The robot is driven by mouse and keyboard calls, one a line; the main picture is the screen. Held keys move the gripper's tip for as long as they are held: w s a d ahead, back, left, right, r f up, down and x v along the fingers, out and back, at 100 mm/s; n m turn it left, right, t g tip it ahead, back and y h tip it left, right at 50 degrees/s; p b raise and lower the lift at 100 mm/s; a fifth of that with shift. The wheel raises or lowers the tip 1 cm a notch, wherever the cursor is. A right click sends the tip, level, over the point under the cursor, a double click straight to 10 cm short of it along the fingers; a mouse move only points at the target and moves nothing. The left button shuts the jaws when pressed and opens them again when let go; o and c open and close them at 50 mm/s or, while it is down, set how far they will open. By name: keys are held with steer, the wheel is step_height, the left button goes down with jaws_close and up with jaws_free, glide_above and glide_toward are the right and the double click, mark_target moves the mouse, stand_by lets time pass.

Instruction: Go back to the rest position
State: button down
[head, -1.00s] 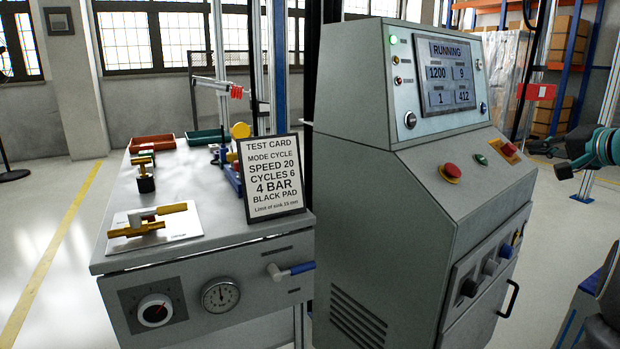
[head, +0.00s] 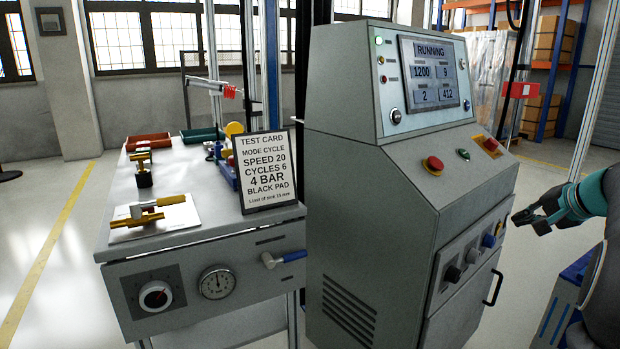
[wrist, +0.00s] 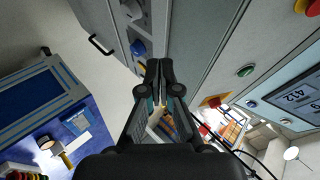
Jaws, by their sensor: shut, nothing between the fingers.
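My gripper (head: 527,218) is at the right of the head view, dark with a teal wrist, apart from the grey control cabinet (head: 345,200) and to the right of its front. In the wrist view my gripper (wrist: 159,66) has its fingers together with nothing between them. The cabinet's screen (head: 433,72) reads RUNNING, with 1200, 9, 2 and 412. A green lamp (head: 379,41) on its panel is lit. My rest position itself is not marked in any view.
A bench (head: 118,240) with a test card (head: 265,172), brass clamps, a gauge (head: 217,281) and a blue-handled lever (head: 290,257) stands left of the cabinet. The cabinet's black handle (head: 493,288) sticks out. A blue case (wrist: 50,105) shows in the wrist view. Floor behind my gripper looks clear.

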steer(key=s+a+f+n+g, duration=0.1)
steer(key=s+a+f+n, duration=0.3)
steer(key=s+a, duration=0.4)
steer(key=s+a+f+n+g, duration=0.2)
steer(key=s+a+f+n, duration=0.2)
steer(key=s+a, duration=0.4)
steer(key=s+a+f+n+g+h, duration=0.1)
steer(key=s+a+f+n, duration=0.3)
steer(key=a, duration=1.5)
steer(key=s, duration=0.3)
steer(key=shift+s+a+f, duration=0.2)
steer(key=shift+s+a, duration=0.05)
steer(key=shift+s, duration=0.15)
